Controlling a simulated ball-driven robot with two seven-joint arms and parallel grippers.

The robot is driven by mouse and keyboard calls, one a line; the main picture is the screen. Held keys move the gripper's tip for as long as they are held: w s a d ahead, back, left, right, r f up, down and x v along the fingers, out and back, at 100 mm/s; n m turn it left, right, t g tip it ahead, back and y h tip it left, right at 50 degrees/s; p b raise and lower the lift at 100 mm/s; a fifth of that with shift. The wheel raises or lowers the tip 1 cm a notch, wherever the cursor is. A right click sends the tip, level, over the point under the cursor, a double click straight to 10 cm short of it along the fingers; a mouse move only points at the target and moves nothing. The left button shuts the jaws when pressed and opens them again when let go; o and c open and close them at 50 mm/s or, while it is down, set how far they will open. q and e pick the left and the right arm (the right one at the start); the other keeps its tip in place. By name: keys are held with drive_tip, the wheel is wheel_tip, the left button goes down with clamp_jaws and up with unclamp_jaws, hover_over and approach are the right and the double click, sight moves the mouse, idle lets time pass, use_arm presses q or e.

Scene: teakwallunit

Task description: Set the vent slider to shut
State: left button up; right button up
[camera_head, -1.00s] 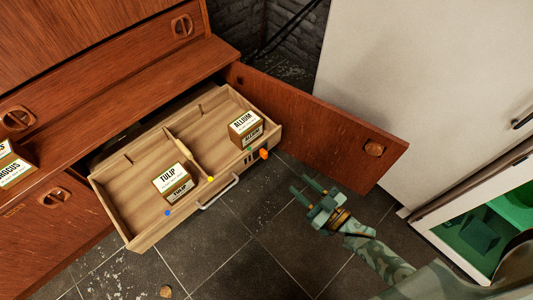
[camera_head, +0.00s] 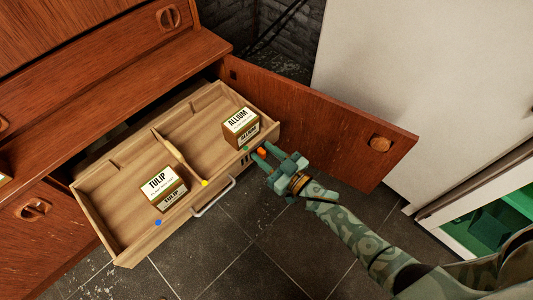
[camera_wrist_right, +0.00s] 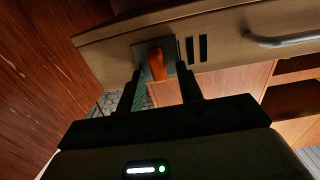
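The vent slider is an orange knob (camera_head: 262,152) on the front of the pulled-out wooden drawer (camera_head: 123,262), near its right end. In the right wrist view, the orange knob (camera_wrist_right: 157,64) stands on a grey plate beside two dark vent slots (camera_wrist_right: 197,48). The plate is to the left of these slots. My right gripper (camera_head: 267,156) is at the knob, its fingers open, one on each side. In the wrist view, the knob shows between the fingers (camera_wrist_right: 160,88); I cannot tell whether they touch it. My left gripper is not in view.
The drawer holds a TULIP box (camera_head: 163,188) and an ALLIUM box (camera_head: 240,128), with a divider (camera_head: 178,157) between them. A drawer handle (camera_head: 213,197) sticks out left of the gripper. An open cabinet door (camera_head: 330,130) stands close behind it. The floor in front is clear.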

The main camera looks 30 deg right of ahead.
sight(245, 157)
clamp_jaws()
drive_tip(key=a, duration=0.1)
drive_tip(key=s+a, duration=0.1)
drive_tip(key=a, duration=0.1)
drive_tip(key=shift+s+a+p, duration=0.25)
drive_tip(key=shift+a+p, duration=0.05)
drive_tip(key=shift+a, duration=0.25)
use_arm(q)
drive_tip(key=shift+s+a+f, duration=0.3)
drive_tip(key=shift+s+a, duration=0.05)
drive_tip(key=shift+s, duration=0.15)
use_arm(e)
drive_tip(key=shift+s+f, duration=0.1)
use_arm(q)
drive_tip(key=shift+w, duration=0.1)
use_arm(e)
unclamp_jaws()
drive_tip(key=shift+a, duration=0.1)
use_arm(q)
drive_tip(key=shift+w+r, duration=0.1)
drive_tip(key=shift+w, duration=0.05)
